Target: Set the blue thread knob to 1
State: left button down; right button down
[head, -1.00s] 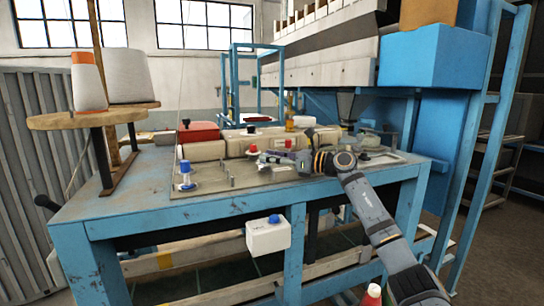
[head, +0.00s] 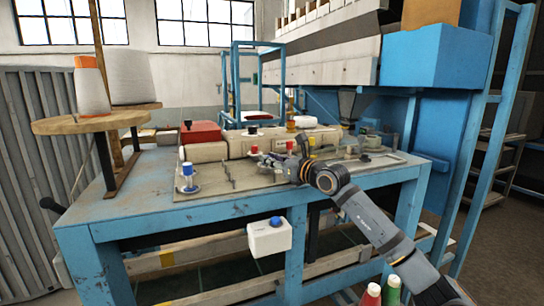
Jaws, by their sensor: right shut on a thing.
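A blue-topped knob (head: 187,170) stands upright on a pale round base at the left of the grey metal plate (head: 213,188) on the blue table. Its marks are too small to read. A similar red-topped knob (head: 254,151) stands farther right on the plate. My right gripper (head: 271,161) reaches in from the right, low over the plate and just right of the red-topped knob, well apart from the blue one. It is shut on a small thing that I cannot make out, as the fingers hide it. My left gripper is not in view.
A long beige machine body (head: 240,145) runs behind the plate, with a red box (head: 200,132) at its left. A white box with a blue button (head: 268,237) hangs at the table's front. Thread cones (head: 130,78) stand on a round wooden stand at the left.

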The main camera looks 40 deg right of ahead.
jog(key=shift+f, duration=0.1)
jog(key=c, duration=1.1)
grip_release()
jog(key=shift+c, duration=0.2)
notch_tip(320, 180, up, 10)
